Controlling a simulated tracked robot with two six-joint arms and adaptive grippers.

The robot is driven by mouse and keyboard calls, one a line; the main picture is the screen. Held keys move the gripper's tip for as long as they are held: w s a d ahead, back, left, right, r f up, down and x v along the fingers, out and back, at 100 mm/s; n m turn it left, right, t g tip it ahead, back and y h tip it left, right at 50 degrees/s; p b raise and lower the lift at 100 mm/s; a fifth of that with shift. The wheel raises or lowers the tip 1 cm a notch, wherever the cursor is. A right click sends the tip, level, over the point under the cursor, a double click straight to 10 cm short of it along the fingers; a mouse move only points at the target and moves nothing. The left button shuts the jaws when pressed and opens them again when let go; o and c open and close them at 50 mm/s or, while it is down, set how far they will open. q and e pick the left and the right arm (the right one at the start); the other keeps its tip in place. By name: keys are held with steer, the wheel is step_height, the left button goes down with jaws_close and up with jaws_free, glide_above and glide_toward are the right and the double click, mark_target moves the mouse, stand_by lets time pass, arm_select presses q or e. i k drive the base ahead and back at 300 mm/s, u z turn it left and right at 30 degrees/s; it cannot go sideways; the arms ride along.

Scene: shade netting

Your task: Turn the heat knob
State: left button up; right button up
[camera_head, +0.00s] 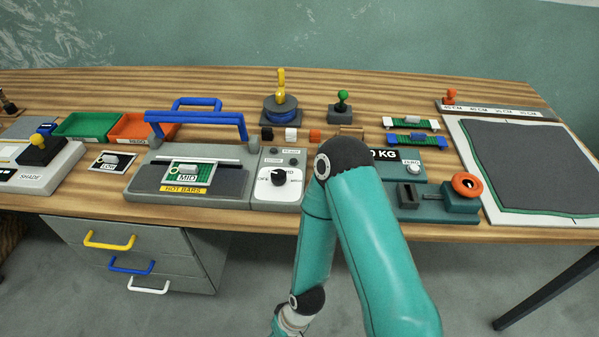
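The dial sits on the grey control panel (284,158) at the right of the sealing machine (135,190). I cannot tell exactly where the knob points. My teal right arm is folded just right of the dial, its elbow over the bench and its wrist near the bottom edge.
The machine's blue handle bar (197,119) stands raised left of the dial. A blue turntable with a yellow lever (281,100) is behind it. A teal scale unit (433,195) is to the right, partly hidden by my arm. Drawers (131,255) hang below the bench.

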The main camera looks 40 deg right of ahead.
mark_target(278, 176)
steer(key=z, duration=0.55)
steer(key=k, duration=0.45)
steer(key=z, duration=0.35)
steer(key=i, duration=0.55)
steer(key=u, duration=0.05)
